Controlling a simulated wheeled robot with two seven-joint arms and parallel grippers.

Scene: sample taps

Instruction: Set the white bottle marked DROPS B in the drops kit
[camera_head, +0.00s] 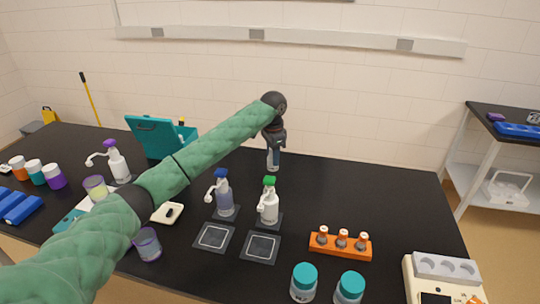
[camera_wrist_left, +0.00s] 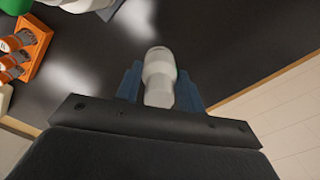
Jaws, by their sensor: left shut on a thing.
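My left gripper (camera_head: 273,144) reaches over the back of the black table, pointing down. It is shut on a small whitish bottle (camera_head: 273,160), which shows between the blue fingers in the left wrist view (camera_wrist_left: 158,78). The bottle is roughly in line with the fingers; no marking on it can be read, so I cannot confirm DROPS B. Whether its base touches the table is unclear. No kit label is readable. An open teal case (camera_head: 150,127) stands at the back left, its inside partly hidden by its lid and my arm. My right gripper is not in view.
Two spray bottles, blue-capped (camera_head: 222,190) and green-capped (camera_head: 269,202), stand mid-table behind dark square mats (camera_head: 260,248). An orange rack (camera_head: 340,247) holds three small bottles. Teal-lidded jars (camera_head: 304,283) stand at the front. The table's back right is clear.

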